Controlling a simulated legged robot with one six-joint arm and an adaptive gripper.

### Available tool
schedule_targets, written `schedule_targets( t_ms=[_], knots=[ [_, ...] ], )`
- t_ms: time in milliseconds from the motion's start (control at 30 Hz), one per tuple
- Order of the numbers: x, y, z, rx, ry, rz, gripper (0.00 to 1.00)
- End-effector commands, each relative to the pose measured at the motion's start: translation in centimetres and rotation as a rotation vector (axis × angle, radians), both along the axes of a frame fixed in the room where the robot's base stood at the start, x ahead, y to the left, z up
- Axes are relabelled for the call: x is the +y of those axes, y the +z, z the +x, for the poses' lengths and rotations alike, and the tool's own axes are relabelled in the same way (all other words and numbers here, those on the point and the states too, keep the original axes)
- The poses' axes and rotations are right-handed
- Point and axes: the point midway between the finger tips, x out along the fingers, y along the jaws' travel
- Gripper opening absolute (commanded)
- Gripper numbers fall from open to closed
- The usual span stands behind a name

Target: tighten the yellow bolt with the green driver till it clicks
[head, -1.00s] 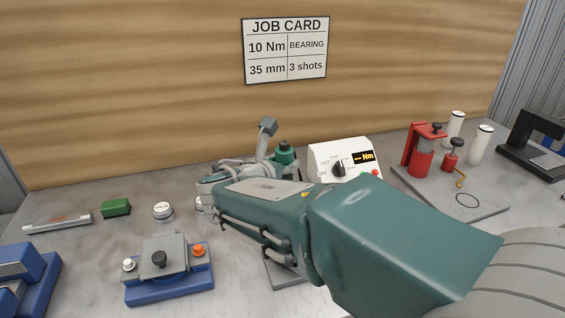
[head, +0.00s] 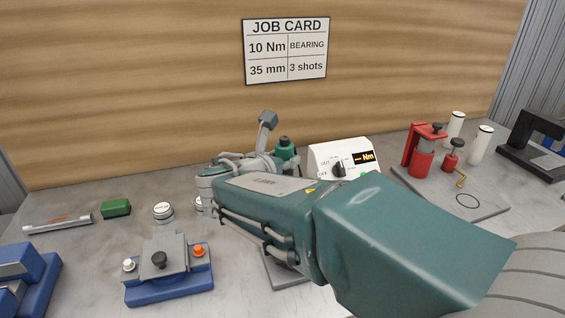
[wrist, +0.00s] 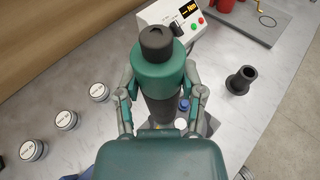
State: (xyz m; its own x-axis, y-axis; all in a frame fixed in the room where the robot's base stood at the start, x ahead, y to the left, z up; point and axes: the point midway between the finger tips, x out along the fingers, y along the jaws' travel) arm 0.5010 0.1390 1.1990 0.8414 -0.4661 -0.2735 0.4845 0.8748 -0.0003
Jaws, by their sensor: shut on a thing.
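The green driver (wrist: 158,78) stands between the two fingers of my gripper (wrist: 160,98) in the wrist view, with its black cap toward the camera and a dark lower body. My gripper is shut on it. In the head view the driver (head: 285,152) shows behind my gripper (head: 250,165), roughly upright. I cannot see the yellow bolt; the area below the driver is hidden by the driver and my own arm. The white control box (head: 342,158) has a dark knob and a display showing a dash and "Nm".
A blue fixture (head: 168,285) stands front left, near round labelled tins (head: 163,212) and a green block (head: 116,208). A red press (head: 424,150) stands on a grey plate at right. A black flanged cylinder (wrist: 241,80) is right of the driver. The job card (head: 286,49) reads 10 Nm.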

Motion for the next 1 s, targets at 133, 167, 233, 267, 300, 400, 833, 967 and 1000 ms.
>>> schedule_targets(
  t_ms=[133, 167, 233, 267, 300, 400, 833, 967, 1000],
  knots=[
    [0.0, 1.2, 0.0, -0.005, 0.000, 0.001, 0.00],
    [0.0, 1.4, 0.0, -0.005, 0.000, 0.002, 0.00],
    [0.0, 1.9, 0.0, -0.005, 0.000, 0.001, 0.00],
    [0.0, 2.1, 0.0, -0.005, 0.000, 0.001, 0.00],
    [0.0, 2.4, 0.0, -0.005, 0.000, 0.002, 0.00],
    [0.0, 3.1, 0.0, -0.006, 0.000, 0.001, 0.00],
    [0.0, 5.8, 0.0, -0.006, 0.000, 0.000, 0.00],
    [0.0, 6.0, 0.0, -0.004, -0.001, 0.000, 0.00],
    [0.0, 6.0, 0.0, -0.004, -0.001, 0.000, 0.00]
  ],
)
